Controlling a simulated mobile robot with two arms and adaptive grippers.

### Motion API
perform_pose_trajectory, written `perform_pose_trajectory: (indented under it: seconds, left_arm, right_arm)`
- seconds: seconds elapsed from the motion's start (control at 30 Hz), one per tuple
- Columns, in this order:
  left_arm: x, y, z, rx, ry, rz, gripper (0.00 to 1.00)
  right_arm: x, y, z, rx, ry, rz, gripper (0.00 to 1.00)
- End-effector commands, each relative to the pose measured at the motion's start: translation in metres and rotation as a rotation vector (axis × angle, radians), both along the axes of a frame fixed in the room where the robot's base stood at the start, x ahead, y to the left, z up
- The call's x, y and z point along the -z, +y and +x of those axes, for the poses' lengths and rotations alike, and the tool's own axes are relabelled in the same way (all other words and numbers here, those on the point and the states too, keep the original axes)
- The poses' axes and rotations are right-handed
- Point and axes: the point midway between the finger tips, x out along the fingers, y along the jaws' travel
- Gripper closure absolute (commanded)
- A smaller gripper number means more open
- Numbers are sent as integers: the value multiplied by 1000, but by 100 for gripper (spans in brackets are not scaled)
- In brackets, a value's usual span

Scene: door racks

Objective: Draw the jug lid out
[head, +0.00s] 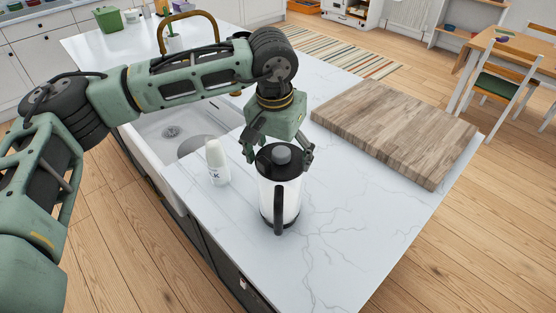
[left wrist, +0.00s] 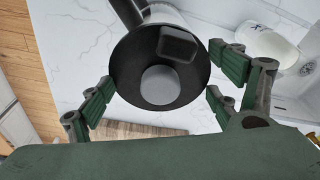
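The jug (head: 289,207) stands upright on the white marble counter, with a clear-looking white body and a black handle toward the camera. Its black lid (head: 271,163) sits on top with a grey round knob (head: 282,154). In the left wrist view the lid (left wrist: 130,72) is seen from above, with the grey knob (left wrist: 160,85) and a dark block beside it. My left gripper (head: 278,156) is open at the lid, its fingers spread to either side; the wrist view shows gaps between most of the fingers and the lid. My right gripper is not in view.
A white milk bottle (head: 217,163) stands just left of the jug. A wooden cutting board (head: 395,130) lies behind to the right. A white sink (head: 160,150) with a brass tap is at the left. The counter front right of the jug is clear.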

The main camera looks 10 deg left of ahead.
Motion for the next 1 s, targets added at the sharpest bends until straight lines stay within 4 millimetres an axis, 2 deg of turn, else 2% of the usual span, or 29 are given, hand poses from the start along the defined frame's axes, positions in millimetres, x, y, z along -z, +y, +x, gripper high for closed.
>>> perform_pose_trajectory:
  seconds: [0.03, 0.2, 0.47, 1.0]
  left_arm:
    - [0, 0, 0, 0, 0, 0, 29]
    - [0, 0, 0, 0, -1, 0, 43]
    - [-6, 0, 0, 0, -1, 0, 43]
    - [-34, 0, 1, 0, -2, 0, 43]
  right_arm:
    - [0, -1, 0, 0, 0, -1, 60]
    - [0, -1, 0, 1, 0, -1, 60]
    - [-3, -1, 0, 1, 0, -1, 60]
    - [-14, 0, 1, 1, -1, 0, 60]
